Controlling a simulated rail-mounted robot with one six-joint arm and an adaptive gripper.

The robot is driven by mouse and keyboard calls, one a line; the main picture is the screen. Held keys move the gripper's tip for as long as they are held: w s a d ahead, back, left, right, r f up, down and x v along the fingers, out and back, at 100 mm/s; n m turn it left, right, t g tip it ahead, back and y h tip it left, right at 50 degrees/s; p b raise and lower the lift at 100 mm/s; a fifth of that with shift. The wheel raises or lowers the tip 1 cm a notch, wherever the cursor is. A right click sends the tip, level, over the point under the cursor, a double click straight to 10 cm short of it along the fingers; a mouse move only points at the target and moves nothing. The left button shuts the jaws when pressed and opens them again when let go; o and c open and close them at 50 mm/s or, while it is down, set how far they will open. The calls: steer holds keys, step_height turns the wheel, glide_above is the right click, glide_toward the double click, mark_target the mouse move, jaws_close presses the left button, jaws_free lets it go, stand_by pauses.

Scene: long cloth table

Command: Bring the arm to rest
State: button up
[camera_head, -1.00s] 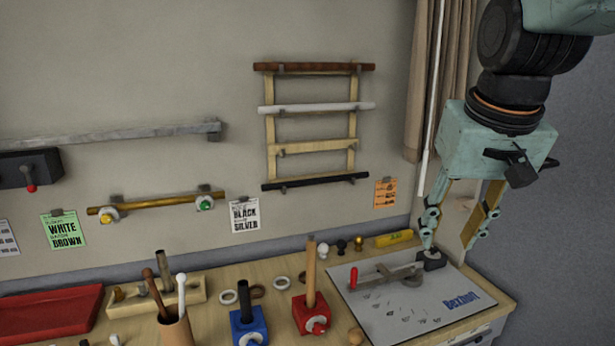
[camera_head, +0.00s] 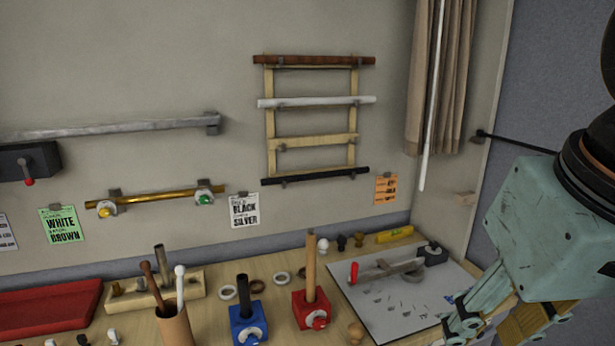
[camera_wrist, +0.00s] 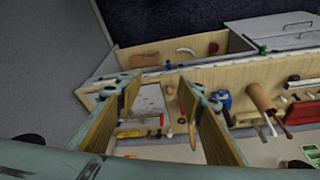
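My gripper (camera_head: 485,328) is at the lower right of the head view, by the right end of the workbench, with its fingertips near the picture's bottom edge. In the wrist view my gripper (camera_wrist: 160,88) shows its two fingers well apart with nothing held between them. Through the gap I see the bench end with the white sheet (camera_wrist: 148,102) and small items on it. In the head view the white sheet (camera_head: 440,305) carries a clamp-like tool with a red handle (camera_head: 354,273).
A red block (camera_head: 312,312) and a blue block (camera_head: 247,325) hold upright rods. A cup (camera_head: 175,327) holds sticks, and a red tray (camera_head: 45,308) is at left. A rack of rods (camera_head: 312,142) hangs on the wall. A curtain (camera_head: 440,85) hangs at right.

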steer(key=shift+s+a+f, duration=0.1)
steer(key=shift+s+f, duration=0.2)
steer(key=shift+s, duration=0.4)
steer(key=shift+s+a+f, duration=0.1)
steer(key=shift+s+f, duration=0.25)
steer(key=shift+s, duration=0.3)
steer(key=shift+s+a+f, duration=0.1)
steer(key=shift+s+f, duration=0.2)
steer(key=shift+s, duration=0.4)
steer(key=shift+w, duration=0.15)
stand_by(0.5)
